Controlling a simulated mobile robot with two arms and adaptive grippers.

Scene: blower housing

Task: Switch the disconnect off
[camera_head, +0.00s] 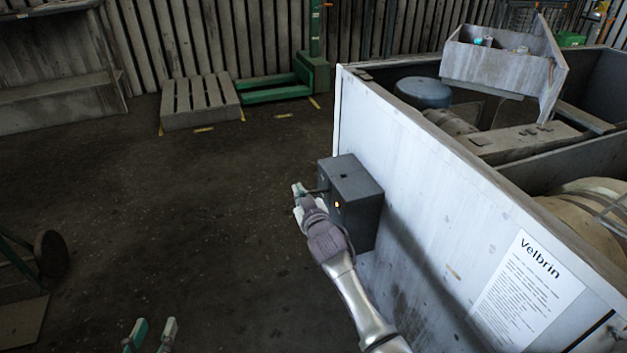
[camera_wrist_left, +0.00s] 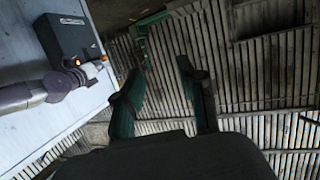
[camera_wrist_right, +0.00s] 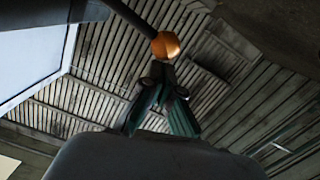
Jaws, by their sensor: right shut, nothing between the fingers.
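The disconnect is a dark grey box (camera_head: 362,200) on the side of the pale housing, with a small orange light (camera_head: 337,205) on its face. It also shows in the left wrist view (camera_wrist_left: 66,36). A dark rod ending in an orange knob (camera_wrist_right: 166,45) is close up in the right wrist view. My right gripper (camera_head: 298,192) is in front of the box. Its fingertips (camera_wrist_right: 157,82) are together and empty, just below the knob in that view; I cannot tell whether they touch it. My left gripper (camera_head: 153,330) is open and empty, low in the head view, away from the box.
The pale housing wall (camera_head: 430,190) with a Velbrin label (camera_head: 525,290) fills the right side. An open grey box (camera_head: 500,62) stands on top. A pallet (camera_head: 200,102) and green stand (camera_head: 316,72) are at the back.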

